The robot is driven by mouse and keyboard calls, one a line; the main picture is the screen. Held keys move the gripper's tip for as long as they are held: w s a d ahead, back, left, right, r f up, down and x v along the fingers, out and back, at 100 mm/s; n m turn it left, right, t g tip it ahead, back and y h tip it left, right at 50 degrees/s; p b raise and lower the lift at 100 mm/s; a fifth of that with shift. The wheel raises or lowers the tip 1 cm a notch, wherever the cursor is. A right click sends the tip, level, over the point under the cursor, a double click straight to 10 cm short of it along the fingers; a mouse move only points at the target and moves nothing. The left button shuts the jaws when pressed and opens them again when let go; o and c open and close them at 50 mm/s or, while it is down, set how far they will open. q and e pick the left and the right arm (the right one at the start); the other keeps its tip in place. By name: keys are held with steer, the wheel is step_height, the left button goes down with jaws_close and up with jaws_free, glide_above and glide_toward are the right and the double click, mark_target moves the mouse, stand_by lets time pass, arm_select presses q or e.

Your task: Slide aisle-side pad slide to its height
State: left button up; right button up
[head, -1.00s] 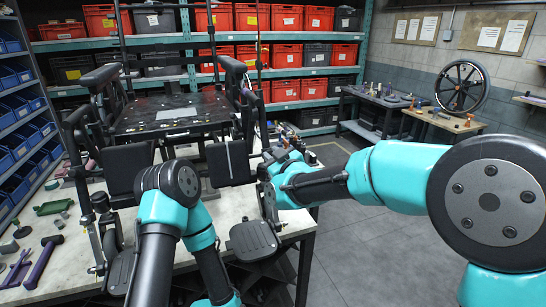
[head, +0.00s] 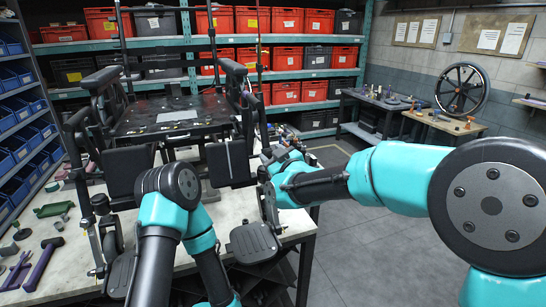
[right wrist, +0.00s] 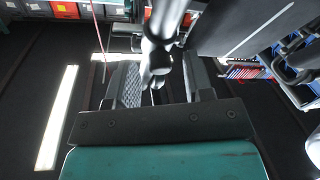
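The wheelchair (head: 165,118) stands on the bench with two dark pads at its front. The right-hand pad (head: 230,163), with a thin vertical strip, looks like the aisle-side one; I cannot make out its slide or any height mark. My right gripper (head: 272,160) is low beside this pad's right edge, its fingertips small and partly lost against the dark frame. In the right wrist view, its fingers (right wrist: 163,88) stand apart with a pale metal post and knob (right wrist: 157,58) between them; contact is unclear.
Footplates (head: 253,241) hang at the bench's front edge. Shelves of red bins (head: 286,55) stand behind. The floor (head: 375,255) at right is clear below my right arm.

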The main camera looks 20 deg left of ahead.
steer(key=shift+d, duration=0.1)
steer(key=v, duration=1.7)
steer(key=shift+s+d+r, duration=0.1)
steer(key=d+f+m+g+h, duration=0.25)
steer(key=d+f, duration=0.35)
steer(key=f, duration=0.6)
steer(key=s+d+f+m+g+h, duration=0.1)
steer(key=d+f+m+g+h, duration=0.2)
steer(key=d+f, duration=0.65)
steer(key=d+f+m+g+h, duration=0.1)
steer(key=d+f+m+h, duration=0.2)
steer(key=f, duration=1.2)
steer(key=s+d+f+m+g, duration=0.2)
steer(key=s+d+f+m, duration=0.1)
steer(key=s+d+f, duration=0.2)
steer(key=s+d+f+m+g, duration=0.3)
steer(key=s+d+f, duration=0.2)
steer(key=s+f, duration=0.5)
steer(key=shift+s+f+g, duration=0.15)
steer(key=shift+s+g, duration=0.2)
steer(key=shift+s, duration=0.25)
